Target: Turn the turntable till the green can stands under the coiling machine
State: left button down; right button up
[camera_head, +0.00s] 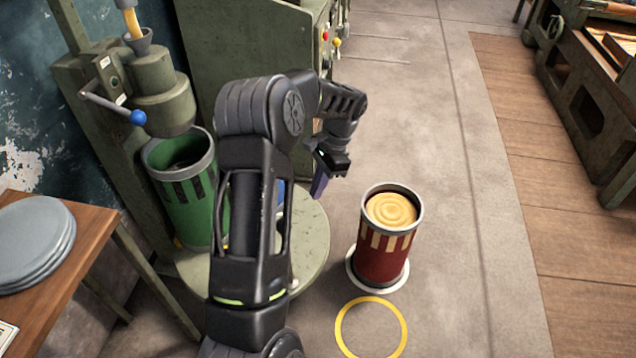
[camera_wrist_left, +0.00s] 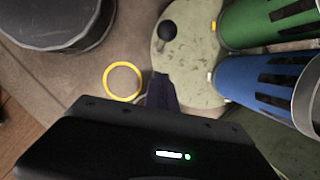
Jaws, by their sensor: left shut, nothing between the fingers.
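The green can (camera_head: 196,205) stands on the round grey-green turntable (camera_head: 313,243), below the head of the coiling machine (camera_head: 165,105). Exact centring is hard to tell. It also shows in the left wrist view (camera_wrist_left: 262,22). The blue can (camera_wrist_left: 258,82) stands beside it on the turntable; in the head view my left arm hides most of it. A black knob (camera_wrist_left: 167,30) sits on the turntable near its rim. My left gripper (camera_head: 321,186) is shut and empty, over the turntable's right edge; its fingers (camera_wrist_left: 160,90) are apart from the knob. My right gripper is out of view.
A red can (camera_head: 383,245) full of coiled sliver stands on a pale disc right of the turntable. A yellow ring (camera_head: 371,328) marks the floor in front. A wooden table (camera_head: 75,265) with grey discs is at left. Floor at right is clear.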

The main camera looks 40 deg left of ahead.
pick_arm(q)
jog(key=s+a+f, duration=0.2)
jog(key=s+f, duration=0.3)
jog(key=f, duration=0.1)
jog(key=shift+s+f, duration=0.2)
jog(key=shift+f, duration=0.15)
jog(key=shift+s+r+m, duration=0.1)
jog(key=shift+s+m, duration=0.4)
jog(key=shift+s, duration=0.85)
